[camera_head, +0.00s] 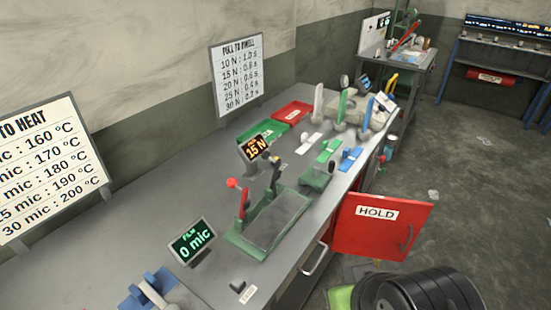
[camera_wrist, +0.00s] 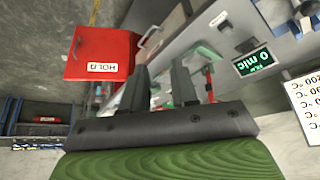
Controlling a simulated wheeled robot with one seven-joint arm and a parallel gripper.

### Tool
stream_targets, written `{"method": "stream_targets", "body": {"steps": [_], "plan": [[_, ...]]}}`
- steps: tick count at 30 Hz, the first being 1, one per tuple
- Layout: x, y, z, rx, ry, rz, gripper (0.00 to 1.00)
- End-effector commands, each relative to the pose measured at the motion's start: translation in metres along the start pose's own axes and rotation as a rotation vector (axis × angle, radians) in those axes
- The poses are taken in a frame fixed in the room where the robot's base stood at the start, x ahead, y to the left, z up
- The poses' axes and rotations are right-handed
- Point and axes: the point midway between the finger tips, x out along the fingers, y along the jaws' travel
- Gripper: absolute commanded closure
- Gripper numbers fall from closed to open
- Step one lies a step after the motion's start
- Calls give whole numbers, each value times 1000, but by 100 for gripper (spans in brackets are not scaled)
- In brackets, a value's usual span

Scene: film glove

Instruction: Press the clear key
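A small dark key (camera_head: 238,286) sits on the near part of the bench, beside a small white label (camera_head: 249,294) whose text is too small to read. I cannot tell for sure that it is the clear key. Behind it, the film display (camera_head: 192,240) reads 0 mic in green; it also shows in the wrist view (camera_wrist: 254,62). My gripper (camera_wrist: 160,68) shows in the wrist view with its two dark fingers apart and nothing between them. The bench and red HOLD door lie beyond the fingers. The fingers are not clearly visible in the head view.
The red HOLD door (camera_head: 382,225) stands open from the bench's front. A green-based press (camera_head: 270,222) with a red-knobbed lever stands behind the key. A blue fixture (camera_head: 150,290) is at lower left. Several coloured levers and trays fill the far bench. The floor at right is largely clear.

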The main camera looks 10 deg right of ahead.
Motion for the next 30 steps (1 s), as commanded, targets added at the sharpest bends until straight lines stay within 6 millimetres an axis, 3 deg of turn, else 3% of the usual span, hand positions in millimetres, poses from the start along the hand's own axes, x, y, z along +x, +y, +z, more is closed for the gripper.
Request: {"method": "stream_targets", "body": {"steps": [1,5,30], "plan": [[0,0,0,0,0,0,80],[0,0,0,0,0,0,100],[0,0,0,0,0,0,100]]}}
